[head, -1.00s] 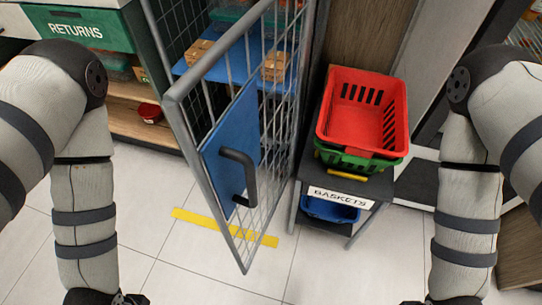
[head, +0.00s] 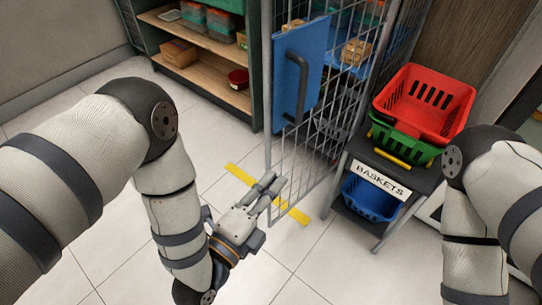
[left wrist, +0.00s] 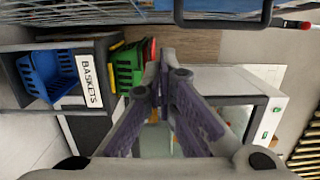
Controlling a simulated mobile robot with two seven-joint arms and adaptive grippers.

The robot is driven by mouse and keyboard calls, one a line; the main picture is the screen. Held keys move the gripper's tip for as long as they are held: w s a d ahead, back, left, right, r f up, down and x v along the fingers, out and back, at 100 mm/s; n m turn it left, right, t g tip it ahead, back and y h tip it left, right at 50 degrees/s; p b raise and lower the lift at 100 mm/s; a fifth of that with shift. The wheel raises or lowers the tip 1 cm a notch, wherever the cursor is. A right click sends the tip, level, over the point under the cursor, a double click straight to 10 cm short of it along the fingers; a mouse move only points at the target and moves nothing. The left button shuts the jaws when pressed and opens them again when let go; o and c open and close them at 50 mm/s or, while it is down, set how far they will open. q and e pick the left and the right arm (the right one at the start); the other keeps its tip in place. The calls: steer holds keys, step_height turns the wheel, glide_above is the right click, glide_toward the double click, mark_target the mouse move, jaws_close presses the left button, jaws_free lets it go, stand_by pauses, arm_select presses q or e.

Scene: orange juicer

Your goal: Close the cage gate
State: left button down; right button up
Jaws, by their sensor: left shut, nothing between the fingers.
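The cage gate (head: 268,130) is a grey wire-mesh door with a blue panel (head: 312,85) and a dark upright handle (head: 296,85). It stands open, swung out from the cage, whose inside shows behind the mesh. My left gripper (head: 274,186) is shut and empty, by the lower part of the gate near its free edge. I cannot tell whether it touches the mesh. Its closed fingers (left wrist: 166,62) also show in the left wrist view. My right gripper is out of view; only my right arm shows.
A basket stand (head: 380,178) holding a red basket (head: 440,92) over a green one stands right of the gate, with a blue basket (head: 368,198) below. Wooden shelves (head: 205,72) stand behind left. Yellow floor tape (head: 240,174) runs under the gate. The floor in front is clear.

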arm_select(q)
steer(key=w, duration=0.4)
steer(key=w+d, duration=0.1)
steer(key=w, duration=0.2)
steer(key=w+b, duration=0.1)
steer(key=w, duration=0.3)
steer(key=shift+w+d, duration=0.25)
steer(key=shift+w, duration=0.05)
